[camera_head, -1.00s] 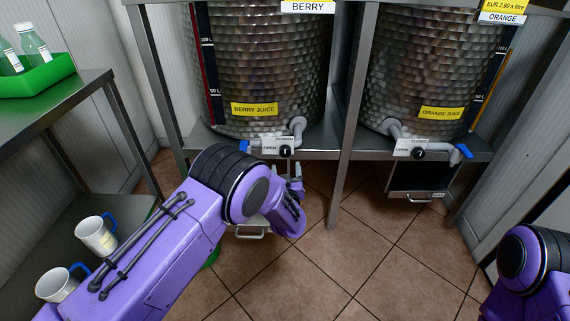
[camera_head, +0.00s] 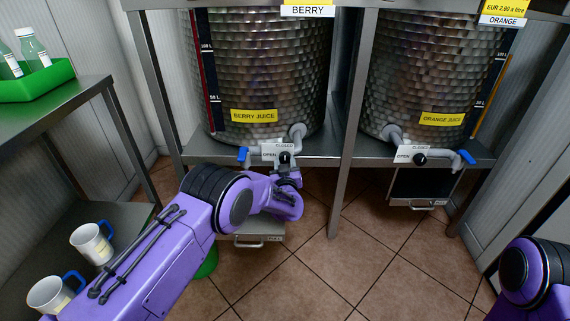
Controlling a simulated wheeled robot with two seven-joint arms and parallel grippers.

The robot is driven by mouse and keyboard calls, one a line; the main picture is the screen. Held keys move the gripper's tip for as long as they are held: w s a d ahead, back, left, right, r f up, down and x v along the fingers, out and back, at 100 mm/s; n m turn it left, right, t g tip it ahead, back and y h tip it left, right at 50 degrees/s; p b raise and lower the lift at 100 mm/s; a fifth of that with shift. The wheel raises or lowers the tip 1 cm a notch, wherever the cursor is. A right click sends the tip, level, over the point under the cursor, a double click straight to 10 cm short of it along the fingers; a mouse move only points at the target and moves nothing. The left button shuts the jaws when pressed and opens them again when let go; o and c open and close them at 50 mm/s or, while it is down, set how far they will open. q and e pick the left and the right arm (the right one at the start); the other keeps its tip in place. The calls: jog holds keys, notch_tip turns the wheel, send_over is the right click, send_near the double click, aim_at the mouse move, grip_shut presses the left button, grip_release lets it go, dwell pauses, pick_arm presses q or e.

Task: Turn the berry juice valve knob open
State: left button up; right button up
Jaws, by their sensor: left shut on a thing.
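The berry juice valve knob (camera_head: 285,157) is a small black knob on a white plate (camera_head: 268,154) marked OPEN at the left and CLOSED at the top. The plate sits on the grey outlet pipe below the steel berry juice tank (camera_head: 265,75). A blue-tipped spout (camera_head: 243,154) is at its left. My left gripper (camera_head: 285,168) reaches up from below and is shut on the knob, whose lower part it hides. Which way the knob points is too small to tell. My right arm shows at the lower right edge; its gripper is out of view.
The orange juice tank (camera_head: 425,70) with its own black knob (camera_head: 420,159) stands to the right beyond a metal post (camera_head: 347,150). A drawer-like tray (camera_head: 255,239) hangs below my left gripper. Two white mugs (camera_head: 92,243) and a green crate (camera_head: 38,82) are at the left.

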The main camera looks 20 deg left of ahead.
pick_arm(q)
jog(key=shift+n, duration=0.3)
jog(key=n, duration=0.4)
jog(key=shift+n+b, duration=0.3)
jog(key=shift+b, duration=0.1)
jog(key=n+b, duration=0.1)
jog(key=n, duration=0.3)
jog(key=shift+f, duration=0.1)
jog(key=n+b, duration=0.1)
jog(key=n, duration=0.2)
jog(key=shift+a+n, duration=0.1)
jog(key=shift+n, duration=0.3)
jog(key=shift+n+h+b, duration=0.4)
jog(key=shift+n+b, duration=0.7)
jog(key=shift+n, duration=1)
jog(key=o, duration=1.1)
jog(key=shift+c, duration=0.2)
